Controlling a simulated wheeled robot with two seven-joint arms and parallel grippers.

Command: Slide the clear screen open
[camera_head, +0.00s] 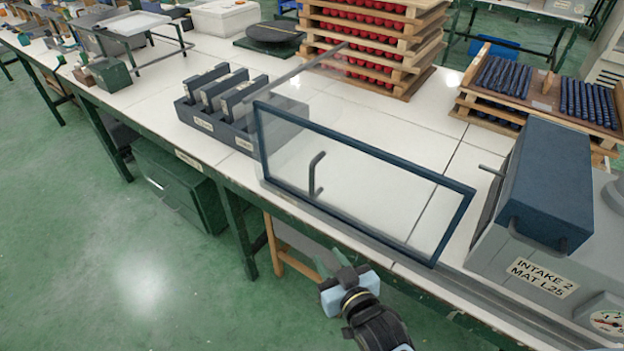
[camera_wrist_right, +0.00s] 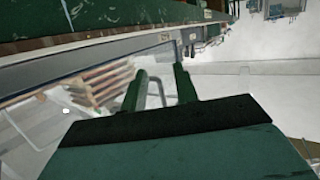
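The clear screen (camera_head: 364,147) is an upright see-through pane in a dark blue frame, standing along the front edge of the white bench. A dark grey bar handle (camera_head: 313,176) is fixed on its left part. My right gripper (camera_head: 329,256) is in front of the bench edge, below and in front of the handle, apart from it. In the right wrist view its two green fingers (camera_wrist_right: 160,83) are spread with nothing held, and the handle (camera_wrist_right: 142,88) shows between and beyond them. My left gripper is out of view.
A dark rack of upright folders (camera_head: 218,125) stands left of the screen. A grey machine with a dark blue box (camera_head: 545,180) stands right of it. Stacked wooden trays of red items (camera_head: 395,55) are behind. Bare bench top shows through the pane.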

